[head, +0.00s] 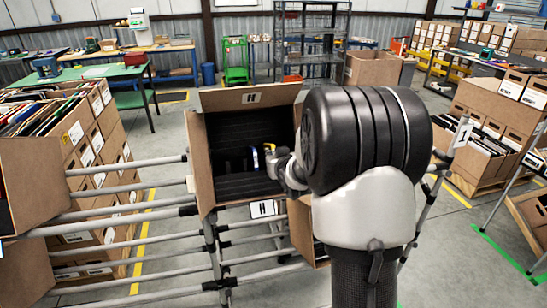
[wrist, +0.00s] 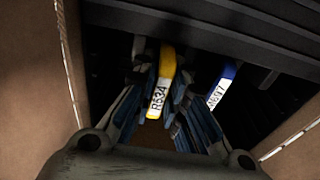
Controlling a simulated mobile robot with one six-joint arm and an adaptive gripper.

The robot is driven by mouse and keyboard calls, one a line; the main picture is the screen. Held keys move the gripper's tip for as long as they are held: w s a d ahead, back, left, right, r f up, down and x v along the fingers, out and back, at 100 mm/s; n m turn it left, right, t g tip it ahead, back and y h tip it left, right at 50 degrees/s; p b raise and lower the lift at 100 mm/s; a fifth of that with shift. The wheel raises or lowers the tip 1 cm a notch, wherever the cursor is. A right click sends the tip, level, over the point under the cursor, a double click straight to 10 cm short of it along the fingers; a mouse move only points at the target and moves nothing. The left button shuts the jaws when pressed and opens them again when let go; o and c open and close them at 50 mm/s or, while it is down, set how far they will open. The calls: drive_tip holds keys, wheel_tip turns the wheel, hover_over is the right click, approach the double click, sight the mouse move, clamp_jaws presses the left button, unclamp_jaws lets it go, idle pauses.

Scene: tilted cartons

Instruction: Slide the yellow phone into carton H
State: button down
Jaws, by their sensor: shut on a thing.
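Carton H (head: 196,160) is a tilted brown carton on a tube rack, with its open side facing me and a dark ribbed lining. An "H" shows on its top flap and on a tag below. My gripper (wrist: 160,82) is inside the carton's mouth, shut on the yellow phone (wrist: 166,68). The phone is narrow, with a white label reading R634, and its lower end lies between the fingers. It also shows in the head view (head: 269,148), small beside my gripper. Whether the phone touches the lining, I cannot tell.
A blue item (wrist: 223,84) with a white label stands in the carton just right of the yellow phone; it shows in the head view (head: 254,159) too. Cardboard side walls flank my gripper. Another carton (head: 38,180) sits at the left.

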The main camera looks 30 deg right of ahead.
drive_tip(key=shift+w+d+f, duration=0.15)
drive_tip(key=shift+w+f, duration=0.05)
drive_tip(key=shift+w, duration=0.25)
idle(0.6)
idle(0.4)
drive_tip(key=c, duration=1.5)
unclamp_jaws()
drive_tip(key=shift+c, duration=0.2)
drive_tip(key=shift+s, duration=0.1)
drive_tip(key=r+v, duration=0.1)
drive_tip(key=v, duration=0.8)
drive_tip(key=shift+w+p, duration=0.25)
drive_tip(key=shift+p, duration=0.2)
